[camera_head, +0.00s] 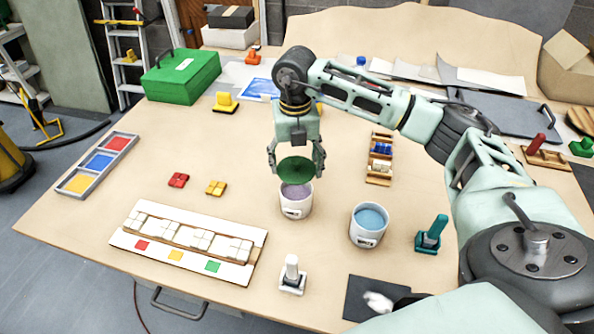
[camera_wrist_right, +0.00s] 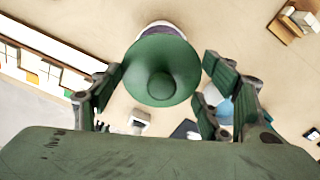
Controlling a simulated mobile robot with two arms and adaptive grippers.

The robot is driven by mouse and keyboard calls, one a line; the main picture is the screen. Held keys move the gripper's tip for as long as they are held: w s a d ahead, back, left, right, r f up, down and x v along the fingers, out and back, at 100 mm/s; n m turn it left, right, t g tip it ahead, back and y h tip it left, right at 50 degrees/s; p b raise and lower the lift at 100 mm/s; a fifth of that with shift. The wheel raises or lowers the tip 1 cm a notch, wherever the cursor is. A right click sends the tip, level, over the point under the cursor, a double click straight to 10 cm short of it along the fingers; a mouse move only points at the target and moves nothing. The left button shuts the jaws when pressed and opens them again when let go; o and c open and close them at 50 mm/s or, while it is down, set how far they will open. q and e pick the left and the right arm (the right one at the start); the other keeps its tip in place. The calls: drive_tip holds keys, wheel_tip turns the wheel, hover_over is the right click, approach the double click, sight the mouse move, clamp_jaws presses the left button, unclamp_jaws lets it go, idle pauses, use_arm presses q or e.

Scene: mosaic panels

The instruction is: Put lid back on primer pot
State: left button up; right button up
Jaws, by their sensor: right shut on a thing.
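A green round lid (camera_head: 297,171) with a central knob (camera_wrist_right: 161,86) is held between the fingers of my right gripper (camera_head: 296,166). The lid is just above a white pot (camera_head: 295,208) with greyish-purple contents, overlapping its far rim in the head view. Whether lid and rim touch is hard to tell. In the right wrist view the lid (camera_wrist_right: 158,58) covers most of that pot, and the right gripper (camera_wrist_right: 162,72) has a finger at each side. A second white pot (camera_head: 368,230) with blue contents stands open to the right. My left gripper is not in view.
A teal-handled tool (camera_head: 431,235) and a white-handled one (camera_head: 292,275) stand near the pots. A tile panel (camera_head: 190,240) lies front left. A small wooden rack (camera_head: 380,158) is behind right. A green toolbox (camera_head: 181,77) sits back left.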

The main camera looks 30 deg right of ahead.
drive_tip(key=shift+d+n, duration=0.1)
drive_tip(key=shift+n, duration=0.3)
drive_tip(key=shift+w+f, duration=0.25)
drive_tip(key=shift+f, duration=0.1)
drive_tip(key=shift+f+b, duration=0.6)
drive_tip(key=shift+f, duration=0.05)
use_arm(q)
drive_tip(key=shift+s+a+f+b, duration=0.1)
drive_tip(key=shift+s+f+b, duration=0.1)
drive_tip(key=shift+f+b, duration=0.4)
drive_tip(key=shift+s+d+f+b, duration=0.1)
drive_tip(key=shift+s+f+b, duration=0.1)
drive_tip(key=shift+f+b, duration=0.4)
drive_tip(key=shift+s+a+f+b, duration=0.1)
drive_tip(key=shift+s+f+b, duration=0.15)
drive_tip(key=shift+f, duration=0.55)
use_arm(e)
drive_tip(key=shift+f, duration=2.3)
drive_tip(key=shift+r, duration=0.1)
use_arm(q)
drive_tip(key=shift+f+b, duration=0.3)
drive_tip(key=shift+b, duration=0.05)
use_arm(e)
drive_tip(key=shift+f, duration=0.2)
drive_tip(key=o, duration=1)
